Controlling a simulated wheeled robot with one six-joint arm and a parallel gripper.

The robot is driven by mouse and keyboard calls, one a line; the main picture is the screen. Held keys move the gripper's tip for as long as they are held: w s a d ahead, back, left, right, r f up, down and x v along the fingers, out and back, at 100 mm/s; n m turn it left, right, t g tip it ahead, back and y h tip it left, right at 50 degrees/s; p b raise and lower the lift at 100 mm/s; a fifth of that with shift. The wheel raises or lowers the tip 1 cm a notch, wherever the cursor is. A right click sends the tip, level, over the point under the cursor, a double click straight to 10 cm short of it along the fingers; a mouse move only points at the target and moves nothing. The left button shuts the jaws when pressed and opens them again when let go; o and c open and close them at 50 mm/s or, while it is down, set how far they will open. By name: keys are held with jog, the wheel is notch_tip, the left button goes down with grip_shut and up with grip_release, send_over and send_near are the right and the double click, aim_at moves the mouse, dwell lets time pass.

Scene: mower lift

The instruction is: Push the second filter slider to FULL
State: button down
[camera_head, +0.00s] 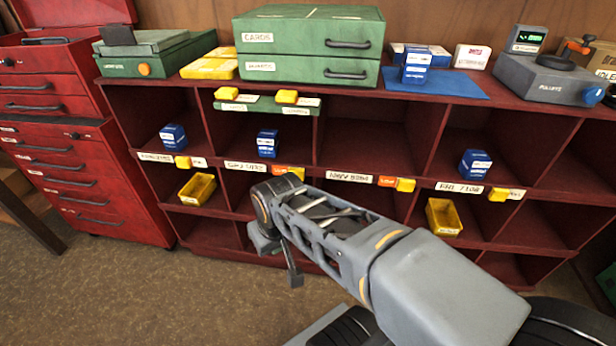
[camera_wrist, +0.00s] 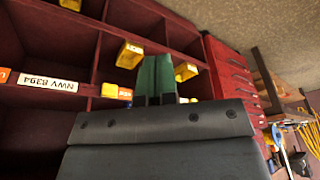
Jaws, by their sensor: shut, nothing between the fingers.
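Yellow sliders sit on the labelled strips along the shelf edge. In the head view the second from the left (camera_head: 298,173) is next to an orange tag (camera_head: 279,170), just above my arm's end and partly behind it. Other sliders are at the far left (camera_head: 182,162), centre right (camera_head: 405,184) and right (camera_head: 499,194). I cannot read FILTER or FULL on any strip. My gripper (camera_head: 291,277) hangs low in front of the shelf, apart from the sliders. In the wrist view my gripper (camera_wrist: 156,62) is shut and empty, with a yellow slider (camera_wrist: 125,94) beside it.
The red shelf unit holds blue boxes (camera_head: 267,143), (camera_head: 475,163) and yellow bins (camera_head: 198,189), (camera_head: 444,217). A green strip (camera_head: 264,105) with two yellow tabs hangs higher up. A red drawer cabinet (camera_head: 66,172) stands left. The floor (camera_head: 150,290) in front is clear.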

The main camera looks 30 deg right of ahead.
jog(key=w+d+f+m+t+h+b, duration=0.2)
jog(key=w+d+f+m+t+b, duration=0.15)
jog(key=w+d+m, duration=0.5)
jog(key=w+d+f+m+t+h+b, duration=0.3)
jog(key=w+d+t+b, duration=0.25)
jog(key=d, duration=0.65)
jog(key=s+d+f+m+t+y+b, duration=0.2)
jog(key=d+f+m+t+y+b, duration=0.3)
jog(key=d, duration=0.4)
jog(key=shift+f+m+t+y, duration=0.3)
jog(key=shift+f+m+t, duration=0.25)
jog(key=shift+f, duration=0.2)
